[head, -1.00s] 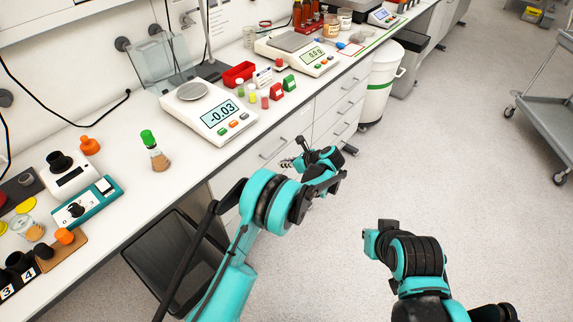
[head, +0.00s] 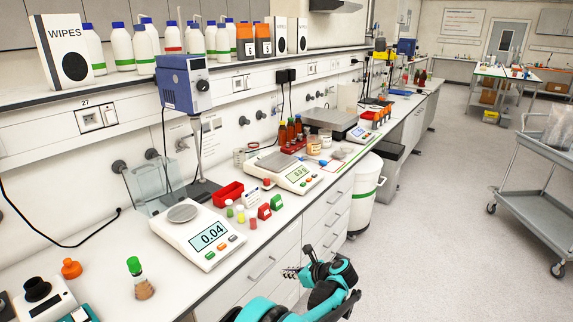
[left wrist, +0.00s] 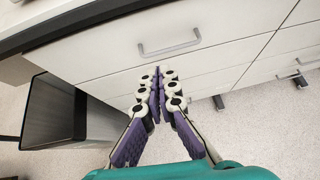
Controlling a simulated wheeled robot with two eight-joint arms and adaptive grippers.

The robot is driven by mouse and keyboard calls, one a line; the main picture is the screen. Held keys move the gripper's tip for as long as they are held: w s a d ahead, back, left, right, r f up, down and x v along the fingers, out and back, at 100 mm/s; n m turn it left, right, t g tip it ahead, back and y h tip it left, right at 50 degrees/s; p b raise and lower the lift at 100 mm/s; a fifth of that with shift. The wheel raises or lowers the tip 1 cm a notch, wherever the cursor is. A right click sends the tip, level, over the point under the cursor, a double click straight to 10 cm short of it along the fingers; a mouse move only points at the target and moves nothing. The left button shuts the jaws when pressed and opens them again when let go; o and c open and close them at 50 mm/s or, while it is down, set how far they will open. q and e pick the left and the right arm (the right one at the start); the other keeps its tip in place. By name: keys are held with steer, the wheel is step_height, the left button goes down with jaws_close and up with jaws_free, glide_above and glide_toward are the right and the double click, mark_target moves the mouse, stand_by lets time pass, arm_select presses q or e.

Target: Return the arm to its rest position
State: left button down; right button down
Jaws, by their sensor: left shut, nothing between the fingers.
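My left arm comes in at the bottom of the head view, folded low in front of the drawers. Its left gripper (head: 292,273) is beside the bench front, below the bench top. In the left wrist view the left gripper (left wrist: 159,88) is shut, with its fingers together and nothing held between them. It points at a white drawer front (left wrist: 140,50) and is apart from the drawer handle (left wrist: 169,48). My right gripper is outside both views.
The bench carries a near balance (head: 195,235), a green-capped vial (head: 140,280), a red tray (head: 228,193) and a second balance (head: 285,170). A white bin (head: 366,190) stands beyond the drawers. A grey cart (head: 530,203) is at the right. The floor between is clear.

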arm_select(q)
steer(key=w+a+r+m+t+h, duration=0.1)
steer(key=a+r+m+t, duration=0.2)
steer(key=r, duration=0.7)
steer(key=w+a+r+m+t+h, duration=0.15)
steer(key=r+m+t, duration=0.35)
steer(key=r, duration=0.5)
steer(key=w+a+r+m+t, duration=0.25)
steer(key=r+m, duration=0.25)
steer(key=r, duration=0.6)
steer(key=s+r+m+t+h, duration=0.2)
steer(key=s+r+m+h, duration=0.4)
steer(key=m, duration=0.3)
steer(key=s+d+f+m+g+h, duration=0.1)
steer(key=s+f+m+g+h, duration=0.3)
steer(key=s+m, duration=0.85)
steer(key=s+a+f+m+g+y, duration=0.2)
steer(key=s+a+f+m+g, duration=0.2)
steer(key=s+f, duration=0.6)
steer(key=s+a+f+m+g+y, duration=0.2)
steer(key=s+a+f+m+g, duration=0.2)
steer(key=s+a+f+m, duration=0.3)
steer(key=s+a+f, duration=0.1)
steer(key=s+f, duration=0.2)
steer(key=s, duration=0.2)
steer(key=shift+s, duration=0.15)
steer(key=shift+m, duration=0.25)
